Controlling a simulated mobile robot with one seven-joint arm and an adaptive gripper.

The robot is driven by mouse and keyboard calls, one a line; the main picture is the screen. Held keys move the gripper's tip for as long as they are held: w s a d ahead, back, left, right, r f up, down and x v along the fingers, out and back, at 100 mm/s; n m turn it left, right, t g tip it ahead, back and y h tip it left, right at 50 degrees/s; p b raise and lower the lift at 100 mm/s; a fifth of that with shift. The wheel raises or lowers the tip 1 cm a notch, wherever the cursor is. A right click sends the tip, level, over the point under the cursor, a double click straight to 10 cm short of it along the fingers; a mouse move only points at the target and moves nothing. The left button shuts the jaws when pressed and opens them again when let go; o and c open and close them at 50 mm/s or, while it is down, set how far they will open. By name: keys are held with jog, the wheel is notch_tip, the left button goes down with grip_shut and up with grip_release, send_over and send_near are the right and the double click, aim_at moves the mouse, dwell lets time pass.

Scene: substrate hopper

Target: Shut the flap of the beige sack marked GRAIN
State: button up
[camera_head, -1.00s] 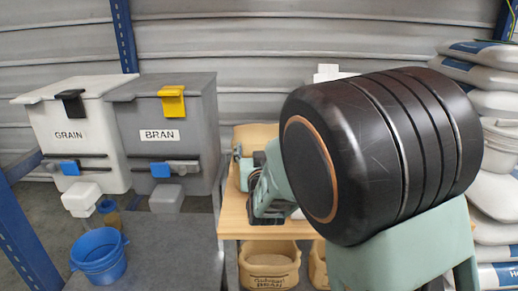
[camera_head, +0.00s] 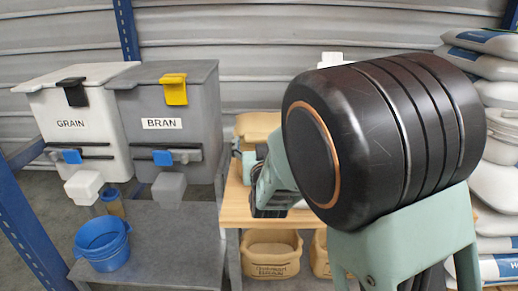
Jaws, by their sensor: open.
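A beige open-topped container (camera_head: 270,262) with dark lettering sits low under the wooden table; its lettering is too blurred to read surely. Part of a second beige container (camera_head: 320,262) shows to its right, mostly hidden behind my arm. I cannot make out a beige sack marked GRAIN or its flap. The word GRAIN shows on a white hopper (camera_head: 92,128) at the left. My gripper (camera_head: 266,206) is a dark shape over the wooden table, partly hidden by my arm. It is open, with nothing seen in it.
A grey hopper marked BRAN (camera_head: 160,102) stands beside the white one. A blue bucket (camera_head: 102,252) is on the grey platform (camera_head: 175,250) below them. A beige object (camera_head: 257,127) lies at the wooden table's back (camera_head: 236,207). Stacked sacks (camera_head: 495,190) fill the right.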

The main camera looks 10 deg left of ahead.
jog(key=f+v, duration=0.1)
jog(key=v, duration=1)
jog(key=shift+s+r, duration=0.4)
jog(key=shift+r, duration=0.05)
jog(key=shift+w+d, duration=0.1)
